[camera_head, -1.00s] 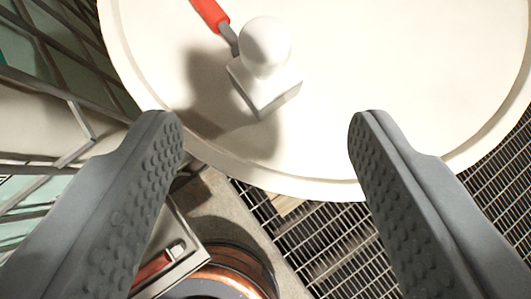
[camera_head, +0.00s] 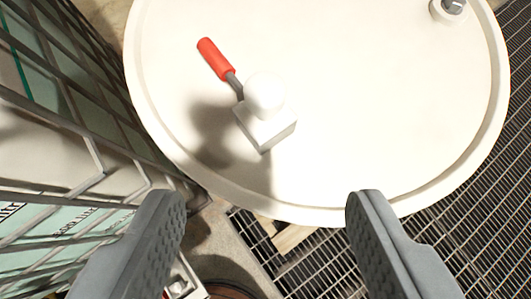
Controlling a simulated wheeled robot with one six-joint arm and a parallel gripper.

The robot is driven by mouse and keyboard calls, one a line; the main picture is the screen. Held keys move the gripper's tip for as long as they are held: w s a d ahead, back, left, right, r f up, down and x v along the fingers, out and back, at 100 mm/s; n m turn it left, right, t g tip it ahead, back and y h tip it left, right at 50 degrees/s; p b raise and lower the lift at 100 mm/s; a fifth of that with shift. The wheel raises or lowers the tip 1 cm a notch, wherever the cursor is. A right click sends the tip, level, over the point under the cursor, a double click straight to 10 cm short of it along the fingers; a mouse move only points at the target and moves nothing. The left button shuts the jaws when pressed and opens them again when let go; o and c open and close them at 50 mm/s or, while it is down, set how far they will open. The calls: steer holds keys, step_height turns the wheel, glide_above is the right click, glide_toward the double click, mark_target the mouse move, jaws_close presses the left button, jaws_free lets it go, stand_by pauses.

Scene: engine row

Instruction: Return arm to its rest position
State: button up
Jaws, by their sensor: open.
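My gripper (camera_head: 265,200) is open and empty, its two dark grey ridged fingers wide apart at the bottom of the view. Ahead of the fingertips is a round cream-white top with a raised rim (camera_head: 310,215). On it stands a white block with a ball-shaped knob (camera_head: 266,118). My gripper touches none of these as far as I can see.
A wire-mesh cage (camera_head: 70,110) with pale green packages stands close on the left. A dark metal grating floor (camera_head: 480,190) lies right and below. A white round fitting with a grey top (camera_head: 449,10) sits at the upper right of the round top. A copper-coloured round part shows at the bottom edge.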

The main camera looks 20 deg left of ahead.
steer(key=s+a+f+m+t+h, duration=0.1)
steer(key=s+f+t, duration=0.3)
steer(key=s, duration=0.9)
steer(key=s+a+f+m+t+h, duration=0.1)
steer(key=s+f+t, duration=0.3)
steer(key=s+f, duration=0.4)
steer(key=s+a+m, duration=0.1)
steer(key=s, duration=0.4)
steer(key=shift+s+a+f+m+t+h, duration=0.2)
steer(key=shift+a+m+t+h, duration=0.1)
steer(key=shift+a+t+h, duration=0.1)
steer(key=shift+w, duration=0.1)
